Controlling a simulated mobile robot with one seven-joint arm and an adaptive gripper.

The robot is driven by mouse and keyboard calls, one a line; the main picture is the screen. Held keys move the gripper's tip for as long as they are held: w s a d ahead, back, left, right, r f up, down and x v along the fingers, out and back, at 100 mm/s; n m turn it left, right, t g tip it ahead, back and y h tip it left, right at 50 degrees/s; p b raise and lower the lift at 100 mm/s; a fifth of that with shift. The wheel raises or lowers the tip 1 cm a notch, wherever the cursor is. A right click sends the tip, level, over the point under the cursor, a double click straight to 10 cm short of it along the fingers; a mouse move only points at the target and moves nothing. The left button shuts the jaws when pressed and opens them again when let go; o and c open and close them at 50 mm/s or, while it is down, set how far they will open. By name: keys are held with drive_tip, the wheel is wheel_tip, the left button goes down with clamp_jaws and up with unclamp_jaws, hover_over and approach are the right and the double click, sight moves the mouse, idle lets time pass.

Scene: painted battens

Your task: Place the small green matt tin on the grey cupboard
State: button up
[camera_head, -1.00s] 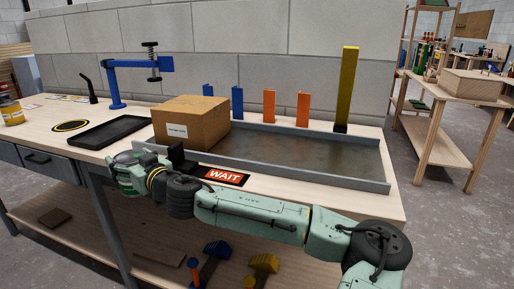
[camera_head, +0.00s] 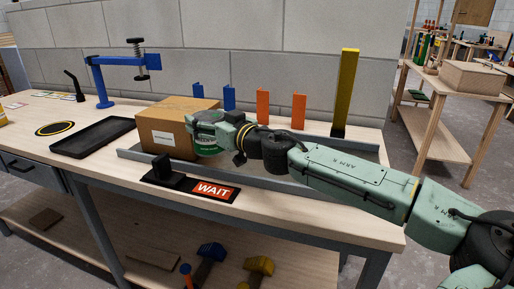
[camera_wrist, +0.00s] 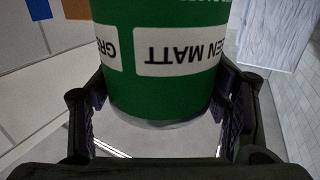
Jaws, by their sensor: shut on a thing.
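The small green matt tin (camera_wrist: 165,88) is in my gripper (camera_wrist: 160,105) in the wrist view, with a finger on each side. Its white label reads "GREEN MATT" upside down. In the head view my gripper (camera_head: 205,134) is above the workbench, in front of the cardboard box's right side. A little green and white shows there, but the tin is mostly hidden by the gripper. I cannot pick out a grey cupboard for certain; a grey drawer unit (camera_head: 22,172) is under the bench at the left.
A black tray (camera_head: 93,138), blue clamp (camera_head: 104,84), WAIT sign (camera_head: 213,190) and yellow post (camera_head: 346,92) are on the bench. Blue and orange uprights line the back. A wooden shelf (camera_head: 433,122) stands at right.

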drive_tip(key=shift+m+t+h, duration=0.3)
drive_tip(key=shift+t+h, duration=0.1)
drive_tip(key=shift+h, duration=0.1)
drive_tip(key=shift+w+d+f+p, duration=0.95)
drive_tip(key=shift+w+d, duration=0.9)
drive_tip(key=shift+d, duration=0.9)
drive_tip(key=shift+w+d+f+p, duration=0.55)
drive_tip(key=shift+w+d+f, duration=0.7)
drive_tip(key=shift+w+d, duration=1.1)
drive_tip(key=shift+w+d+f+p, duration=0.75)
drive_tip(key=shift+w+d+f, duration=0.5)
drive_tip(key=shift+d, duration=1.95)
drive_tip(key=shift+w, duration=0.15)
drive_tip(key=o, duration=1.7)
drive_tip(key=shift+f, duration=0.1)
